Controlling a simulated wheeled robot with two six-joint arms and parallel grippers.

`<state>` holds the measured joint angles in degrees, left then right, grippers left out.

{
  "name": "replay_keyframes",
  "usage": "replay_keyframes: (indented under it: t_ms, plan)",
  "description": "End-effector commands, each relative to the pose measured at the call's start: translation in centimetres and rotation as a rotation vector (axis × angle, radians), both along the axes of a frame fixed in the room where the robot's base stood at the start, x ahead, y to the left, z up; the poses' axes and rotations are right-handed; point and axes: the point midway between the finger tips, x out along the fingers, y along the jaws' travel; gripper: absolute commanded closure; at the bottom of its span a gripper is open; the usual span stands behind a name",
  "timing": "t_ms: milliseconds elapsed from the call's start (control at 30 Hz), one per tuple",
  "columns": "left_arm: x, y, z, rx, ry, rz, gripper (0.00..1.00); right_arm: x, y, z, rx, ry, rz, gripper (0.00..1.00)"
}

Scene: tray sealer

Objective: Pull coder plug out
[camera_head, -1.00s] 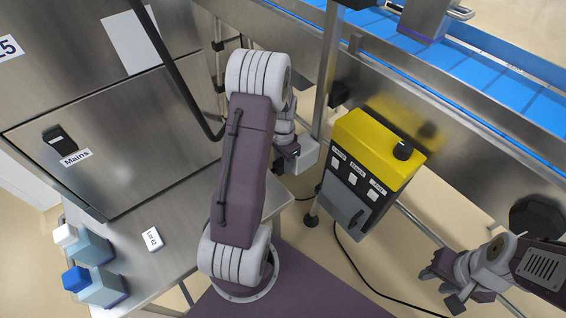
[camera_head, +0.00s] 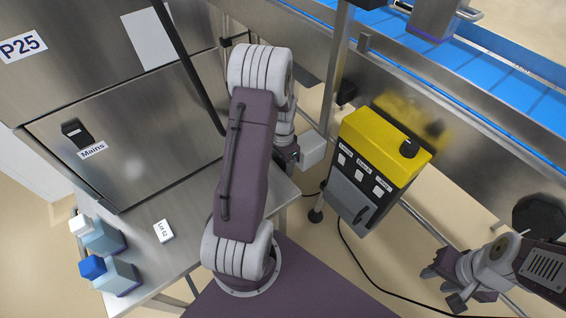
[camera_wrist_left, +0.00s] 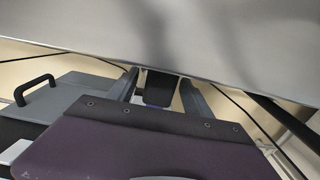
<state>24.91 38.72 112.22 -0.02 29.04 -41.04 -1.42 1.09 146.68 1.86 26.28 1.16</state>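A yellow-topped control box (camera_head: 385,146) stands right of my left arm. Its dark front carries three small labels, too small to read, and its grey lower door has a black handle. I cannot pick out a coder plug for certain. My right gripper (camera_head: 441,285) is open and empty at lower right.
A steel cabinet (camera_head: 125,135) marked Mains and a steel table (camera_head: 185,215) are at left. A blue conveyor (camera_head: 480,62) crosses upper right. A black cable (camera_head: 365,275) lies on the floor.

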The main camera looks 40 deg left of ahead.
Motion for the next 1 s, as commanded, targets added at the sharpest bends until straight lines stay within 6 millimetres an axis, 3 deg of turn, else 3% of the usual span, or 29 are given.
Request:
replay_keyframes:
  t_ms: [267, 500, 700, 1000]
  plan:
    - [0.0, 0.0, 0.6, 0.0, -0.001, 0.0, 0.42, 0.0, 0.0, 0.3, 0.0, 0.0, 0.0, 0.64]
    - [0.1, 0.1, 5.9, 0.002, -0.005, 0.0, 0.42, 0.0, 0.0, 2.4, 0.0, 0.0, 0.0, 0.64]
    - [0.0, 0.0, 8.7, 0.0, -0.001, 0.0, 0.42, 0.0, 0.0, 3.2, 0.0, 0.0, 0.0, 0.64]
    - [0.0, 0.0, 9.1, 0.0, 0.0, 0.0, 0.42, 0.0, 0.0, 3.1, 0.0, 0.0, 0.0, 0.64]
